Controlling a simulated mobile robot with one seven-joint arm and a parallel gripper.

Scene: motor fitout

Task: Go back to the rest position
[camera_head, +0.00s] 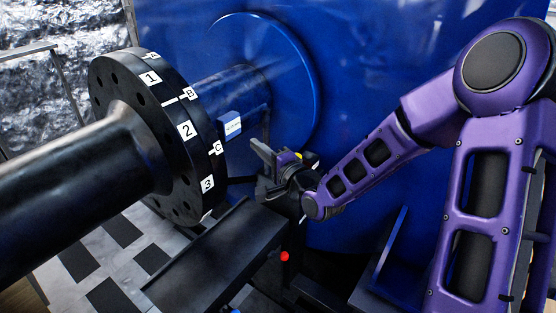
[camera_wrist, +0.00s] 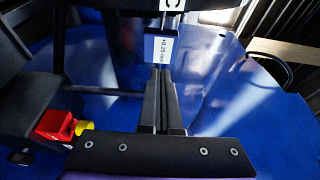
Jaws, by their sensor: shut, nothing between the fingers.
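My gripper (camera_head: 262,150) is in front of the blue housing, just right of the black flange (camera_head: 133,135), with its fingers pointing up and left. In the wrist view its two dark fingers (camera_wrist: 161,85) lie side by side, shut and with nothing between them. A small blue block (camera_head: 230,126) with a white label sits at the shaft beside the flange rim. In the wrist view the block (camera_wrist: 160,48) reads "+0.25 mm" and appears just beyond the fingertips. I cannot tell whether the fingertips touch it.
The flange carries white marks 1, 2, 3 and letters. A thick black shaft (camera_head: 70,185) runs left from it. The large blue housing (camera_head: 385,60) stands behind. A dark beam (camera_head: 215,255) lies below my gripper. A red and yellow part (camera_wrist: 60,126) is left of the fingers.

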